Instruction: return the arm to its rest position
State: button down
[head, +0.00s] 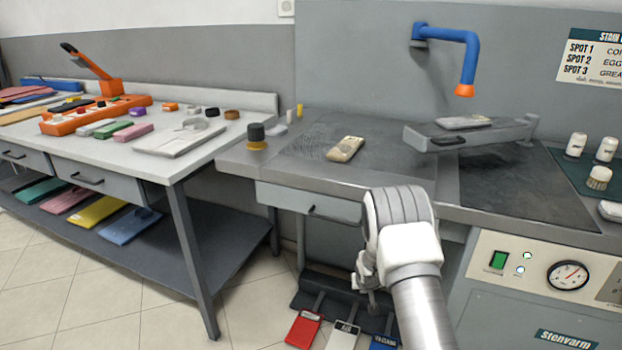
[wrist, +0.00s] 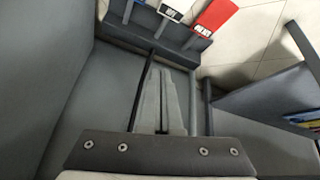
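My arm (head: 408,245) is in front of the steel spotting bench, bent at a white and grey joint. My gripper (head: 372,298) hangs low, below the bench top and in front of the open space over the pedals, partly hidden by the arm. In the wrist view, my gripper (wrist: 160,72) points down toward the floor area. Its two grey fingers lie close together at the tips, with only a thin dark line between them further back. Nothing shows between them.
A red pedal (head: 303,330) and other pedals stand on the floor below my gripper. The bench drawer (head: 310,205) is to the left, the control panel (head: 540,275) to the right. A worktable (head: 120,160) with several small items stands further left. Tiled floor lies between.

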jog(key=w+d+r+v, duration=0.1)
jog(key=w+v, duration=0.1)
jog(key=v, duration=1.4)
jog(key=w+d+r+v, duration=0.1)
jog(key=w+r+v, duration=0.1)
jog(key=v, duration=1.4)
jog(key=s+a+r, duration=0.1)
jog(key=s+r, duration=0.2)
jog(key=s, duration=0.6)
jog(key=s+r, duration=0.3)
jog(key=s, duration=0.7)
jog(key=s+a+r, duration=0.1)
jog(key=s+r, duration=0.3)
jog(key=s, duration=0.5)
notch_tip(320, 180, up, 21)
jog(key=p, duration=2.1)
jog(key=shift+s+y, duration=0.2)
jog(key=shift+y, duration=0.2)
